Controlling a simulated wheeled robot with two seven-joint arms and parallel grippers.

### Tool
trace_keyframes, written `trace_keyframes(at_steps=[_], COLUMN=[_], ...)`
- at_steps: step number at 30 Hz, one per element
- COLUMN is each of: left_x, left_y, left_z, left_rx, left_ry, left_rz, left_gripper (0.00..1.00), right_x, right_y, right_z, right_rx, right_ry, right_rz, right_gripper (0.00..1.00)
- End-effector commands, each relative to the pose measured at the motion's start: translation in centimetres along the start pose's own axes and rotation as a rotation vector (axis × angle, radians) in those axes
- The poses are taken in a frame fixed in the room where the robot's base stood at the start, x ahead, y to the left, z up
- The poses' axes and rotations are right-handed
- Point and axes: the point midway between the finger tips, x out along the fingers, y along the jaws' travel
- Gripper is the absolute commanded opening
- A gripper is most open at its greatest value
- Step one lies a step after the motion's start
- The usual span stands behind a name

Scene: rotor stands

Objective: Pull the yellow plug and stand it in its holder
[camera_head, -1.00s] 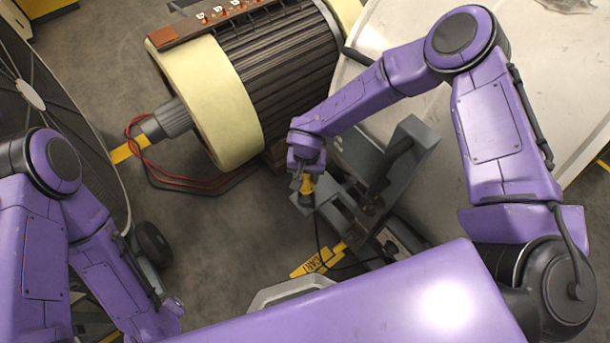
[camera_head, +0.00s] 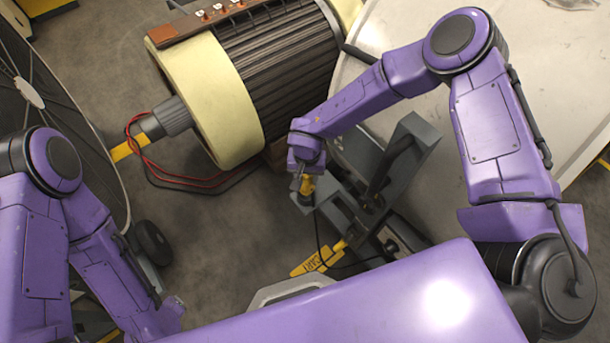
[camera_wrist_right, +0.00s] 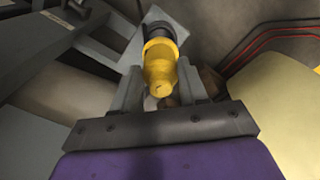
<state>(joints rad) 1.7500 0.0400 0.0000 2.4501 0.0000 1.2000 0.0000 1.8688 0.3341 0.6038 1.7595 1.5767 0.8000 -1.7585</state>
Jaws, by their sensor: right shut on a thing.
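The yellow plug (camera_head: 308,184) has a dark lower end. My right gripper (camera_head: 305,180) is shut on it, above the end of a grey metal stand (camera_head: 335,215). In the right wrist view the yellow plug (camera_wrist_right: 160,68) sits between the two grey fingers of my right gripper (camera_wrist_right: 160,92), its dark end pointing away from the wrist. Whether the dark end touches the stand's plate behind it, I cannot tell. A dark cable hangs below the plug. I cannot make out the holder with certainty. My left arm is at the left; its gripper is out of view.
A large rotor (camera_head: 270,80) with cream end rings lies behind my right gripper. Red wires (camera_head: 180,182) loop at its left shaft. A yellow tag (camera_head: 318,262) lies beside the stand. A big pale casing (camera_head: 400,35) is at the right.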

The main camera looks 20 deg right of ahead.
Motion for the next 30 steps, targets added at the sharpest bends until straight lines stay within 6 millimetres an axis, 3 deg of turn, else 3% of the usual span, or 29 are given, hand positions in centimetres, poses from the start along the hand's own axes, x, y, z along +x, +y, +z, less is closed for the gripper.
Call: trace_keyframes(at_steps=[30], left_x=[0.2], left_y=[0.0], left_z=[0.1], left_rx=[0.000], left_ry=[0.000], left_rz=[0.000], left_gripper=[0.65], right_x=[1.2], right_y=[0.0], right_z=[0.0], right_rx=[0.000], right_ry=[0.001], right_rz=[-0.001], right_gripper=[0.16])
